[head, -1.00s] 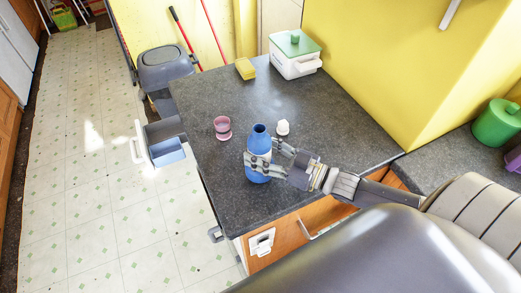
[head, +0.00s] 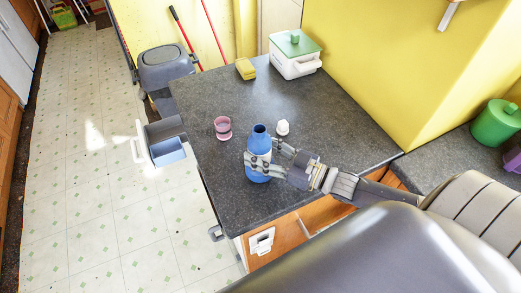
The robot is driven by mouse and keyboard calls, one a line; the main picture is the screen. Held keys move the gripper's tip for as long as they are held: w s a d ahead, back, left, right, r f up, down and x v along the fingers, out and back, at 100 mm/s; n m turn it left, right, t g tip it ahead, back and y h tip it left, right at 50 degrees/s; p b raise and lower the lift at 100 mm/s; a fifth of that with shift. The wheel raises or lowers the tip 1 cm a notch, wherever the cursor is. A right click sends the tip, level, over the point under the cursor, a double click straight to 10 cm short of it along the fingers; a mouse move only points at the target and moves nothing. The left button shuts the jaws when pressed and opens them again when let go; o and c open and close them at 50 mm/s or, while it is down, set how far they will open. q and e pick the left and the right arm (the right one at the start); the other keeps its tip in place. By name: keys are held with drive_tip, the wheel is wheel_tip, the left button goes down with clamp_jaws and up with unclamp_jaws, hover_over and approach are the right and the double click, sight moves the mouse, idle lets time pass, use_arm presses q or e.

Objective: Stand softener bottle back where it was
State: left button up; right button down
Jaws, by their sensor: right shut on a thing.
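The softener bottle (head: 260,141) is blue with a pale label and an open top. It is upright at the front left part of the dark countertop (head: 330,130). My right gripper (head: 262,165) is shut around the bottle's middle, coming from the right. I cannot tell whether the bottle's base touches the counter. A white cap (head: 283,127) sits on the counter just behind and right of the bottle. A pink cup (head: 222,128) with pinkish content stands to the left of the bottle. My left gripper is not in view.
A white box with a green lid (head: 296,55) and a yellow sponge (head: 245,68) stand at the back. An open drawer (head: 165,148) juts out left of the counter, near a grey bin (head: 164,66). A green canister (head: 496,123) is far right. The counter's middle is clear.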

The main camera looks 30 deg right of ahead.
drive_tip(key=shift+f+b, duration=0.45)
drive_tip(key=shift+f, duration=0.15)
idle(0.9)
drive_tip(key=c, duration=0.7)
unclamp_jaws()
drive_tip(key=shift+f, duration=0.15)
drive_tip(key=shift+s, duration=0.1)
drive_tip(key=shift+p+v, duration=1.7)
drive_tip(key=shift+v, duration=2.2)
drive_tip(key=shift+d, duration=0.1)
